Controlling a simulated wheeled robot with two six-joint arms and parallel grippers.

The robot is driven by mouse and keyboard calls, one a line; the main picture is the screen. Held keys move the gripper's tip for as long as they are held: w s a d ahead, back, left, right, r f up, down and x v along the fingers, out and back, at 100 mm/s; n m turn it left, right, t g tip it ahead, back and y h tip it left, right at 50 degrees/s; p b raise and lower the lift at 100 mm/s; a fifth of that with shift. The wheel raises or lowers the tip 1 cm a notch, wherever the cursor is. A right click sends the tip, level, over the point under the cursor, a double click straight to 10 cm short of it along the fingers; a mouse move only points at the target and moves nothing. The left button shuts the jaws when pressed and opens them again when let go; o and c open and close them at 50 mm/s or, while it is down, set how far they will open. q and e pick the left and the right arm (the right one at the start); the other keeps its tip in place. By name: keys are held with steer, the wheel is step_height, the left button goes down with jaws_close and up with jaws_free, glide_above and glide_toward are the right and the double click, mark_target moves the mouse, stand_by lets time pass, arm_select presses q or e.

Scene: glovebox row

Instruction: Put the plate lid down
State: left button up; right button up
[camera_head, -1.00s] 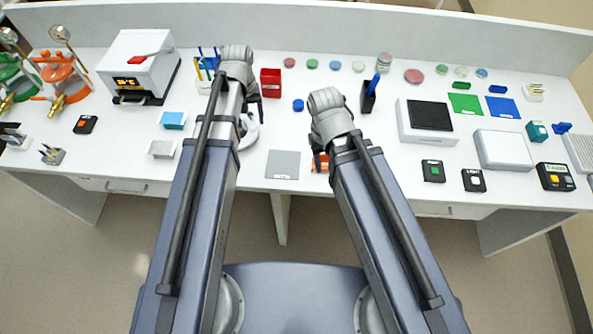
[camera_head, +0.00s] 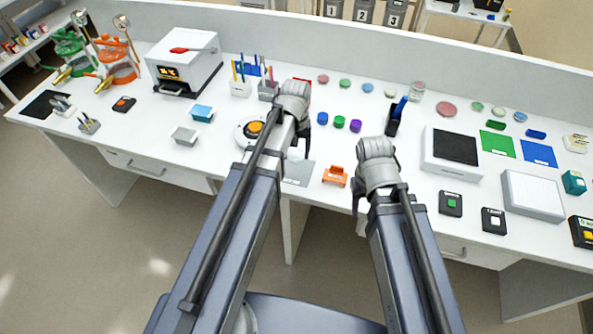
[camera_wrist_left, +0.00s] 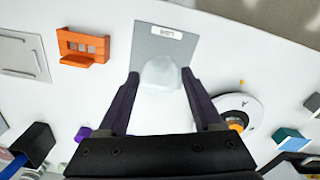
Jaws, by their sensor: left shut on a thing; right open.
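My left gripper (camera_head: 296,146) is shut on a pale, translucent plate lid (camera_head: 295,155). In the left wrist view the lid (camera_wrist_left: 160,74) sits between the two dark fingertips (camera_wrist_left: 160,82). It overlaps the lower part of a grey labelled mat (camera_wrist_left: 166,42) in that view; whether it touches the mat I cannot tell. In the head view the mat (camera_head: 300,174) lies on the bench below this gripper. My right gripper (camera_head: 358,190) is open and empty near the bench's front, right of an orange holder (camera_head: 335,177).
A white round device with an orange centre (camera_head: 254,127) stands left of the mat; it also shows in the left wrist view (camera_wrist_left: 240,110). Blue, green and purple caps (camera_head: 339,122) stand behind. A white box with a dark top (camera_head: 452,150) is at the right.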

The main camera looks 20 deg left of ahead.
mark_target(296, 171)
arm_select(q)
steer(key=shift+f+b, duration=2.6)
steer(key=shift+f, duration=0.6)
steer(key=shift+f, duration=0.1)
steer(key=shift+f, duration=0.15)
steer(key=o, duration=1.3)
step_height(296, 171, up, 13)
steer(key=p, duration=1.2)
steer(key=shift+f, duration=0.15)
steer(key=s+d+m+y, duration=0.1)
steer(key=s+d+m, duration=0.6)
steer(key=s+d, duration=0.3)
steer(key=s, duration=0.3)
steer(key=shift+s+d, duration=0.15)
steer(key=shift+s, duration=0.25)
